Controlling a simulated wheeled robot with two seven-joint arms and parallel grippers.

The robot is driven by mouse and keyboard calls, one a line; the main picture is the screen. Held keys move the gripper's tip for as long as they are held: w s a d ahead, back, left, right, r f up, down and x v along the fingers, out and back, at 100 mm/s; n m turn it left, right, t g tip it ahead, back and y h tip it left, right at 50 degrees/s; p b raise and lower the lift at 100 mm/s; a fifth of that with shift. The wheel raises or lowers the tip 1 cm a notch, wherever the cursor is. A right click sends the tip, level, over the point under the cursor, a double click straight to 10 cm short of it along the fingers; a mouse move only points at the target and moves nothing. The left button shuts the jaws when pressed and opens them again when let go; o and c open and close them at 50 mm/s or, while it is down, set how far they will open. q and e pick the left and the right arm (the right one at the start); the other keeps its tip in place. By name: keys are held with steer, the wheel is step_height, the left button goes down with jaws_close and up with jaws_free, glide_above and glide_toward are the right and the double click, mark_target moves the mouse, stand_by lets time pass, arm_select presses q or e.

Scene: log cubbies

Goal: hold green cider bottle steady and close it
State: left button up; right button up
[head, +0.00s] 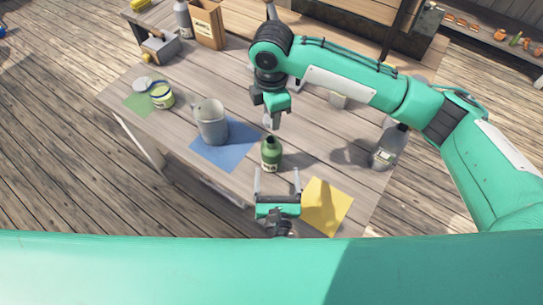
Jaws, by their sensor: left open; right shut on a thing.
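The green cider bottle (271,156) stands upright on the wooden table, near its front edge, with a pale label on its side. My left gripper (277,178) is open and empty just in front of the bottle, its two fingers pointing towards it and apart from each other. The bottle appears to be beyond the fingertips. My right gripper (273,122) points down above and slightly behind the bottle's neck. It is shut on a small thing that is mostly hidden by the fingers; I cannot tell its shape.
A pale green jar (162,96) is farther left, near a green mat (138,106). A yellow mat (326,205) lies at right front. A grey bottle (387,149) stands at the right.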

arm_select(q)
steer(key=shift+s+a+f+n+y, duration=0.2)
steer(key=shift+a+f+n+y, duration=0.1)
steer(key=shift+f+n+y, duration=0.45)
steer(key=shift+w+r, duration=0.1)
steer(key=w, duration=0.8)
steer(key=w+a, duration=0.1)
steer(key=w, duration=0.2)
steer(key=shift+w, duration=0.4)
steer(key=c, duration=1.4)
steer(key=shift+c, duration=0.4)
arm_select(e)
glide_above(272, 142)
steer(key=shift+f, duration=2.5)
steer(key=shift+f, duration=0.85)
steer(key=shift+f, duration=0.55)
